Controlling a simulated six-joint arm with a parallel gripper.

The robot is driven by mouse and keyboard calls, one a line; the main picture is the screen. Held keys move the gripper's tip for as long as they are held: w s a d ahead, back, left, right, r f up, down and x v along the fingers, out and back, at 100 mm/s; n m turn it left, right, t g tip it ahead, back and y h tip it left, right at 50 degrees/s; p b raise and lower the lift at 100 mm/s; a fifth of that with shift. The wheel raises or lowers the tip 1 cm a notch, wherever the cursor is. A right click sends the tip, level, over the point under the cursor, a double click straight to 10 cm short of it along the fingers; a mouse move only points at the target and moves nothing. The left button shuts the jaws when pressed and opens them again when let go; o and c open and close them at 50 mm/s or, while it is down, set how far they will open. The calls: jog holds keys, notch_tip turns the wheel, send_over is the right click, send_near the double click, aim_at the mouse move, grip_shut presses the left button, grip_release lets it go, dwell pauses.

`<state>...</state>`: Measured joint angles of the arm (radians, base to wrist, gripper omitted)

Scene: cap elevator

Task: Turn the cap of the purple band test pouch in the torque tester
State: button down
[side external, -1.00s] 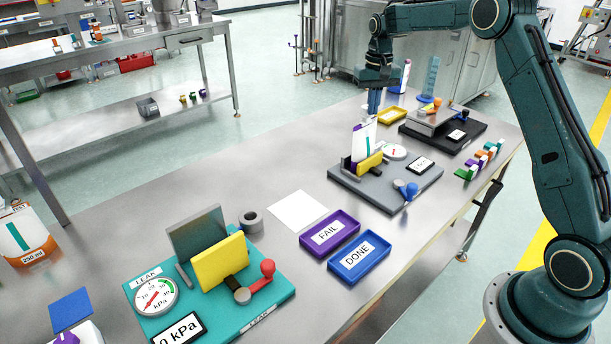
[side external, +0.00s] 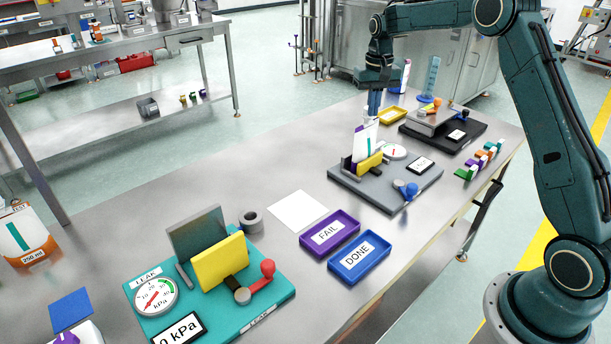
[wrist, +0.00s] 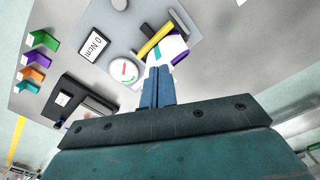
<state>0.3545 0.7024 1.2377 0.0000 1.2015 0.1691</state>
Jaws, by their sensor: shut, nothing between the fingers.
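The test pouch (side external: 365,139), white with a teal stripe and purple band, stands in the torque tester (side external: 412,191). The tester has a grey base, a yellow clamp jaw (side external: 370,162), a round dial and a display that reads 0 Ncm in the wrist view (wrist: 96,42). My gripper (side external: 373,113) points down right above the pouch top. Its blue fingers also show in the wrist view (wrist: 158,72), close together with nothing seen between them. They cover part of the pouch (wrist: 170,48) there. The cap is hidden, and I cannot tell whether the fingertips touch it.
A purple FAIL tray (side external: 330,234) and a blue DONE tray (side external: 359,257) lie nearer the camera. A teal leak tester (side external: 275,292) stands at the front. A yellow tray (side external: 392,115) and a black-based device (side external: 470,143) are behind. Coloured clips (side external: 480,160) line the right edge.

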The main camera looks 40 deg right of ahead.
notch_tip(320, 180, up, 6)
dwell(0.9)
jog(key=shift+s+d+r, duration=0.1)
jog(key=shift+s+r, duration=0.2)
jog(key=shift+r, duration=0.2)
jog(key=shift+f, duration=0.2)
notch_tip(320, 180, down, 7)
jog(key=shift+r, duration=0.15)
dwell(0.5)
